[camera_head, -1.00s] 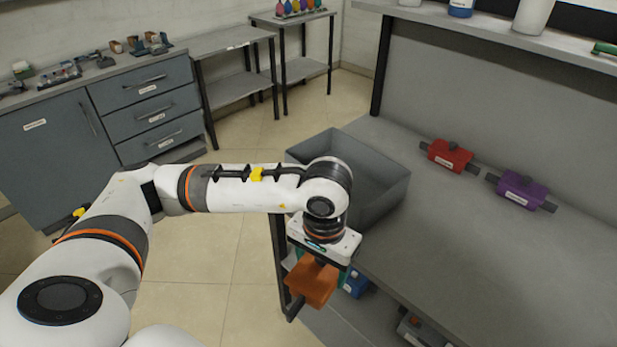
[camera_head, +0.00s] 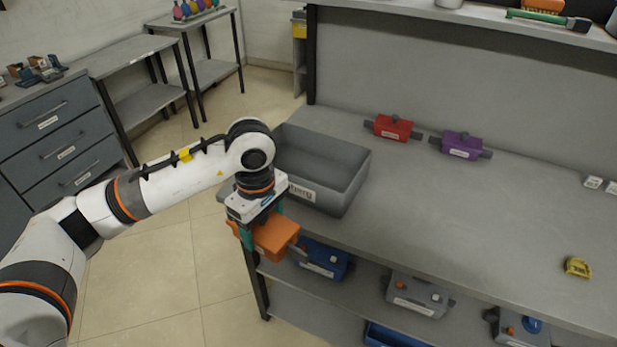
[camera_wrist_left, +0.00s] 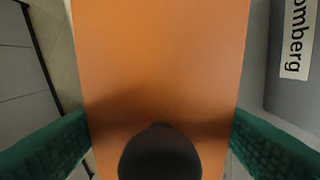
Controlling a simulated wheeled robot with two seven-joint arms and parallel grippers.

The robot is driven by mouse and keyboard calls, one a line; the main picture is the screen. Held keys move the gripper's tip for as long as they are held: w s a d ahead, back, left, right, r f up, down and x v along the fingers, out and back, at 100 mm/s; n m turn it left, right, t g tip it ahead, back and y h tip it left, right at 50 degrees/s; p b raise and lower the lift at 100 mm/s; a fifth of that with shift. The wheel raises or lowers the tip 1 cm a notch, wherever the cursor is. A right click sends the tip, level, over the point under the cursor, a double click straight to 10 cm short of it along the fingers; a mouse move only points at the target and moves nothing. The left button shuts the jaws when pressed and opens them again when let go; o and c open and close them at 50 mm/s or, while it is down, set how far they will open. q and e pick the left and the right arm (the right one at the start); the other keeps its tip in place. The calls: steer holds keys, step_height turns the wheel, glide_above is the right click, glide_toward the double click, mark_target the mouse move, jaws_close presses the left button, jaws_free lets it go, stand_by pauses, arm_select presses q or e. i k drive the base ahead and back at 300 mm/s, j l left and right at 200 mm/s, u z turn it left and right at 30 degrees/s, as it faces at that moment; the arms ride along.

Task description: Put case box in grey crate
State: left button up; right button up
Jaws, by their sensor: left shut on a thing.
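The orange case box (camera_head: 278,237) is held by my left gripper (camera_head: 258,228), at the front left edge of the workbench and just in front of the grey crate. In the left wrist view the orange box (camera_wrist_left: 160,60) fills the middle, between the two teal fingers (camera_wrist_left: 160,140), with a dark round knob at the bottom. The grey crate (camera_head: 345,190) stands on the left end of the bench, open at the top; its visible inside looks empty. Its labelled wall (camera_wrist_left: 285,90) shows at the right of the wrist view. My right gripper is not in view.
A red box (camera_head: 393,128) and a purple box (camera_head: 461,146) lie at the back of the bench (camera_head: 470,215). A yellow item (camera_head: 578,267) lies at the right. On the lower shelf are a blue box (camera_head: 322,258) and a grey box (camera_head: 415,297). The middle of the bench is clear.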

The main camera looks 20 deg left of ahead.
mark_target(308, 176)
steer(key=i, duration=1)
